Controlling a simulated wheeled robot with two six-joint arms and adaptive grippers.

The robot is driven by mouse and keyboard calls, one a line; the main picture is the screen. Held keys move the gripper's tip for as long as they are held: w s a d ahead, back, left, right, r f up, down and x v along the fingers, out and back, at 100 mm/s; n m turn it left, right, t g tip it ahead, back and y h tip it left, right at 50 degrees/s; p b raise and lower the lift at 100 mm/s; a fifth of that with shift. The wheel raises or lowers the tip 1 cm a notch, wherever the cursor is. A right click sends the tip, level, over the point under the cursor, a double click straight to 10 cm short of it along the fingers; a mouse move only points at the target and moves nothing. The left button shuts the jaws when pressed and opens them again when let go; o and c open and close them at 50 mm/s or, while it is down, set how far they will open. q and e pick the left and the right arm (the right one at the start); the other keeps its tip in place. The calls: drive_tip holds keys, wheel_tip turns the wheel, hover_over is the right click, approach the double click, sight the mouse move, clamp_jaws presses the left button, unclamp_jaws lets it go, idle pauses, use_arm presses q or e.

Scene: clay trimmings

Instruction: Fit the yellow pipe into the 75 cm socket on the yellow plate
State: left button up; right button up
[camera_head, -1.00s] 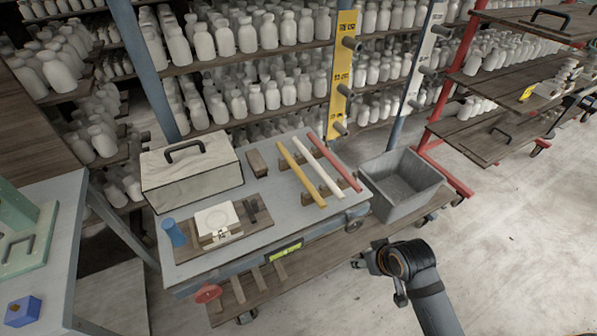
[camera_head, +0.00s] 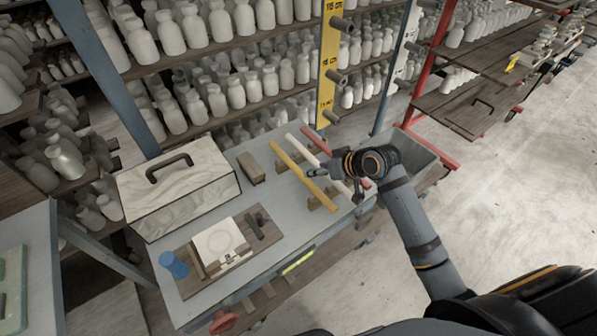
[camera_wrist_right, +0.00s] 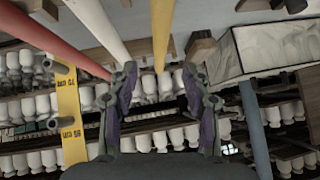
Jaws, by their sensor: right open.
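The yellow pipe (camera_head: 289,162) lies slanted across wooden rests on the cart top, on the left of the white pipe (camera_head: 302,150) and the red pipe (camera_head: 314,139). The yellow plate (camera_head: 328,62) stands upright on a post behind the cart, with grey sockets; the lowest socket (camera_head: 330,117) is by the 75 cm label. My left gripper is not in view.
A grey bin (camera_head: 415,160) is partly behind my right arm. Bottle shelves stand behind.

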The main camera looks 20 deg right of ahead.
sight(301, 171)
drive_tip(key=x, duration=0.3)
drive_tip(key=shift+w+a+r, duration=0.1)
drive_tip(key=shift+a+r, duration=0.05)
drive_tip(key=shift+w+a+f, duration=0.2)
drive_tip(key=shift+w+f, duration=0.15)
drive_tip(key=shift+f, duration=0.1)
drive_tip(key=p+x, duration=0.1)
drive_tip(key=x, duration=0.3)
drive_tip(key=shift+f, duration=0.15)
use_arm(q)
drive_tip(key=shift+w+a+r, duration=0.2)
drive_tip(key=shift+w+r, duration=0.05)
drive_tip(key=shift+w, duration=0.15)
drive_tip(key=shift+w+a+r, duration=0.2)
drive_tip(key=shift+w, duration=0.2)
use_arm(e)
drive_tip(key=shift+c, duration=0.2)
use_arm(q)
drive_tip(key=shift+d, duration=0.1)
use_arm(e)
clamp_jaws()
